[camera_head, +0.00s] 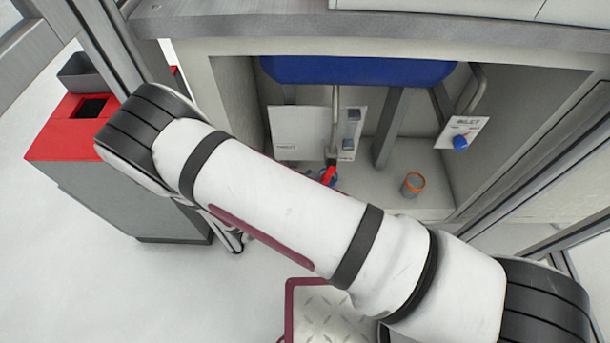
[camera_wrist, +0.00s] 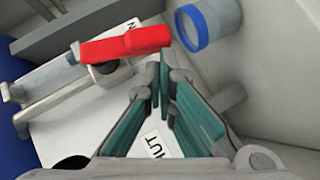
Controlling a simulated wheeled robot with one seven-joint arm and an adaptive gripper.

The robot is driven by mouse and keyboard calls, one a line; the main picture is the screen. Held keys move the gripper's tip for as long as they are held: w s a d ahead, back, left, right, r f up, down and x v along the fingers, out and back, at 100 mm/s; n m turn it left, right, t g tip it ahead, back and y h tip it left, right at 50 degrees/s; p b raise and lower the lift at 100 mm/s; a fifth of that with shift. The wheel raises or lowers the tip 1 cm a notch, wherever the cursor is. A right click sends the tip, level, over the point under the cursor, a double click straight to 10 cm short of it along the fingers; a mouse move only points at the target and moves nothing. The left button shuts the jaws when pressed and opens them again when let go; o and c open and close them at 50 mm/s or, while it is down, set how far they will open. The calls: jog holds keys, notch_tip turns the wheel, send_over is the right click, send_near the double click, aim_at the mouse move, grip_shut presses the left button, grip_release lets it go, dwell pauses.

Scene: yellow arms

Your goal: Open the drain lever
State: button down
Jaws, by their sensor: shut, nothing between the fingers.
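The drain lever (camera_wrist: 125,45) is a red handle on a grey metal valve and pipe (camera_wrist: 60,80). It lies nearly level across the upper middle of the wrist view, its free end to the right. In the head view, a small part of the red lever (camera_head: 328,175) shows above my arm. My gripper (camera_wrist: 163,82) has its teal fingers together and empty, with the tips just below the lever's right end. I cannot tell whether they touch. A white sign with the letters "HUT" (camera_wrist: 160,143) is partly hidden by the fingers.
A blue basin (camera_head: 355,70) hangs above, inside the cabinet. An inlet sign with a blue knob (camera_head: 460,142) is on the right wall. An orange-rimmed cup (camera_head: 412,185) stands on the cabinet floor. A grey bin with a red top (camera_head: 60,140) stands left.

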jog(key=shift+d+f, duration=0.35)
jog(key=shift+f, duration=0.15)
jog(key=shift+d+f, duration=0.1)
dwell(0.5)
